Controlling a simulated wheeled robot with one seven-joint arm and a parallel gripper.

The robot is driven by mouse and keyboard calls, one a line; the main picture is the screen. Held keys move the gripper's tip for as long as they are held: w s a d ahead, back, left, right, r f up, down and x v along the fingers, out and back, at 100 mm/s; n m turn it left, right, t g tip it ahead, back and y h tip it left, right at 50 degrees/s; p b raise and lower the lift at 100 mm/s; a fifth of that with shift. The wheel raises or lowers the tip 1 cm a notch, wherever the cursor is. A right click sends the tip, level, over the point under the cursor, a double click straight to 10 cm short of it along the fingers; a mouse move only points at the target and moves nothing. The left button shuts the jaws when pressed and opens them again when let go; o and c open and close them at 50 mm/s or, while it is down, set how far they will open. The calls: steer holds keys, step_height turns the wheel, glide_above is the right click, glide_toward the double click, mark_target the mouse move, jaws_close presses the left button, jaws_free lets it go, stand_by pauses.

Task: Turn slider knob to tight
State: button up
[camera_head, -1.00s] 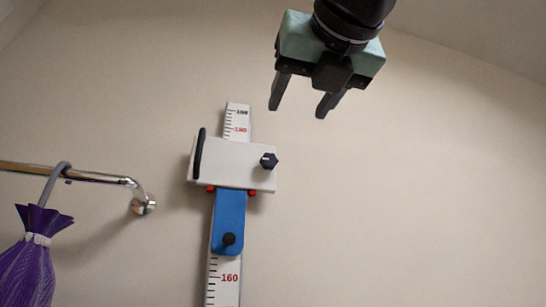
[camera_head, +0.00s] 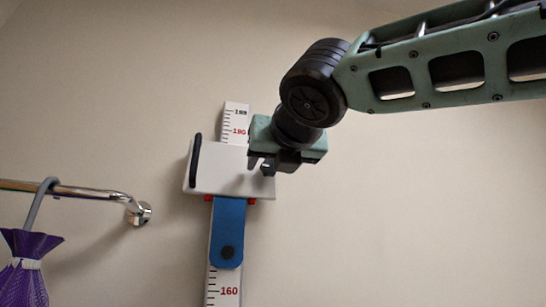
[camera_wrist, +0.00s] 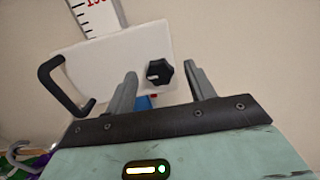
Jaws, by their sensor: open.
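The slider is a white block (camera_head: 216,168) on a vertical measuring scale on the wall, with a black handle (camera_head: 195,160) on its left side. Its dark, lobed knob (camera_wrist: 159,74) shows in the wrist view on the block's right part, with a small pale mark on its left side. My gripper (camera_head: 268,168) is open in front of the block's right end. In the wrist view its two fingers (camera_wrist: 158,88) stand either side of the knob's line, with the knob ahead between them. I see no contact.
A blue piece (camera_head: 228,222) with a dark round knob (camera_head: 227,252) sits below the block on the scale (camera_head: 225,285). The wall at right is bare.

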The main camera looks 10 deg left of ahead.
steer(key=c, duration=1)
steer(key=shift+o, duration=0.2)
steer(key=shift+m, duration=0.3)
steer(key=m+b, duration=0.1)
steer(key=m, duration=0.3)
steer(key=shift+f, duration=0.15)
steer(key=m+b, duration=0.1)
steer(key=m, duration=0.3)
steer(key=shift+m+b, duration=0.3)
steer(key=shift+m, duration=0.1)
steer(key=m+b, duration=0.1)
steer(key=m, duration=0.3)
steer(key=shift+m+b, duration=0.55)
steer(key=shift+m, duration=1.65)
